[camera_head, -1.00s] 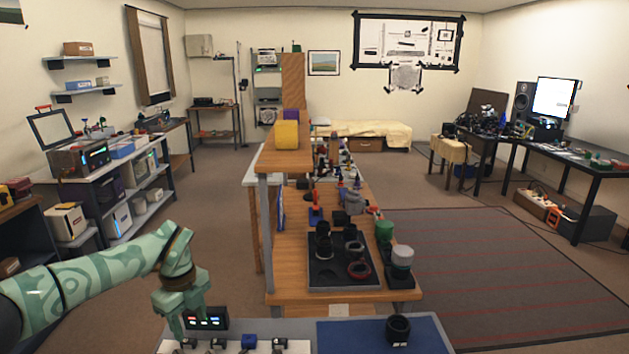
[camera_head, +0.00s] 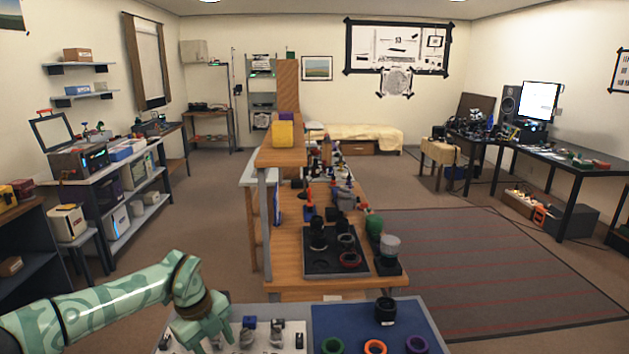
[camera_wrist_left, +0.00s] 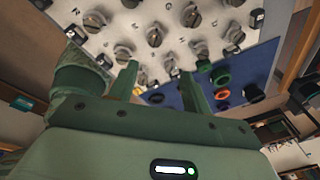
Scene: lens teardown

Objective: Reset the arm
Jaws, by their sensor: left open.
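My left arm comes in from the left in the head view, green with a lighter pattern. Its gripper (camera_head: 208,335) is low in the picture, over the left part of the near table. In the left wrist view the two green fingers of the gripper (camera_wrist_left: 158,72) are apart, with nothing held between them. Beyond the fingertips is a white board (camera_wrist_left: 185,48) with several grey knob-like parts. I cannot tell how far the fingertips are above it. My right gripper is not in view.
A blue mat (camera_head: 345,318) on the near table carries a black lens part (camera_head: 385,311) and green, orange and purple rings. Behind it, a wooden workbench (camera_head: 290,268) holds a dark tray (camera_head: 318,266) with lens parts. Open floor lies left of the bench.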

